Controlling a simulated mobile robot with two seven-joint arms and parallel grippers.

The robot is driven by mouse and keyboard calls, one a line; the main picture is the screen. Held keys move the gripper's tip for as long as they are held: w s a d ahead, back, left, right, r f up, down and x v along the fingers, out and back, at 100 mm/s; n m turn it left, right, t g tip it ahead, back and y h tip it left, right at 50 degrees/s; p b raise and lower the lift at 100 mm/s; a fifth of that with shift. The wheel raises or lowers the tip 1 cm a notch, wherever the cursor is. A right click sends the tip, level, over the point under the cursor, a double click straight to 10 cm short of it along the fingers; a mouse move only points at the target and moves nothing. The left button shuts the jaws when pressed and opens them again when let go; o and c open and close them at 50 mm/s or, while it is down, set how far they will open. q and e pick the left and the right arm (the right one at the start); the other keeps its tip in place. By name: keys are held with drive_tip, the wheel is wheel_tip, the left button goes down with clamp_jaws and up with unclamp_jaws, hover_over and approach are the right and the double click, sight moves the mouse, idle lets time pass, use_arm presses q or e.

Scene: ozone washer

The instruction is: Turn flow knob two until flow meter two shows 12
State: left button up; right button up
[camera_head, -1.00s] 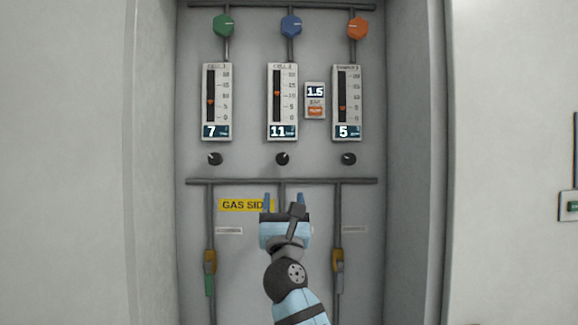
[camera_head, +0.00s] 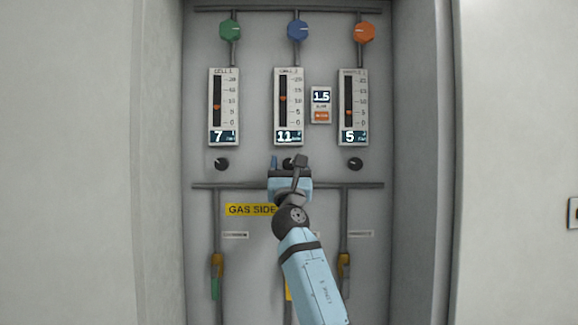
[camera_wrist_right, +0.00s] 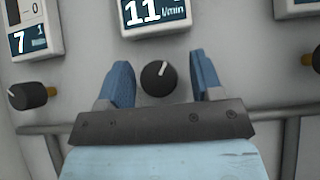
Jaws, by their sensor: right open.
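Flow meter two (camera_head: 289,105), the middle meter on the panel, shows 11 on its display, which also shows in the right wrist view (camera_wrist_right: 156,12). Flow knob two (camera_wrist_right: 158,78) is a black round knob with a white pointer line, just below that display. My right gripper (camera_head: 288,162) is in front of this knob and partly hides it in the head view. In the right wrist view its two blue fingers (camera_wrist_right: 162,82) are open, one on each side of the knob, with a gap on both sides. My left gripper is not in view.
The left meter (camera_head: 224,107) shows 7 and the right meter (camera_head: 353,107) shows 5. Their black knobs (camera_head: 222,164) and (camera_head: 355,164) sit on either side. A horizontal pipe (camera_head: 220,186) runs below the knobs. A small box (camera_head: 321,104) reads 1.5.

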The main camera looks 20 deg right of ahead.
drive_tip(key=shift+c, duration=0.4)
drive_tip(key=c, duration=0.8)
drive_tip(key=m+h+b, duration=0.2)
drive_tip(key=shift+f+g+b, duration=0.25)
drive_tip(key=shift+g+b, duration=0.15)
drive_tip(key=m+g+h+b, duration=0.1)
drive_tip(key=m+h, duration=0.1)
drive_tip(key=shift+r+m, duration=0.15)
drive_tip(key=shift+m, duration=0.25)
drive_tip(key=shift+r+h, duration=0.1)
drive_tip(key=shift+h, duration=0.3)
drive_tip(key=o, duration=0.9)
drive_tip(key=b+v, duration=0.1)
drive_tip(key=v, duration=1.3)
drive_tip(key=shift+a+r+b, duration=0.1)
drive_tip(key=shift+r+b, duration=0.1)
drive_tip(key=shift+b, duration=0.2)
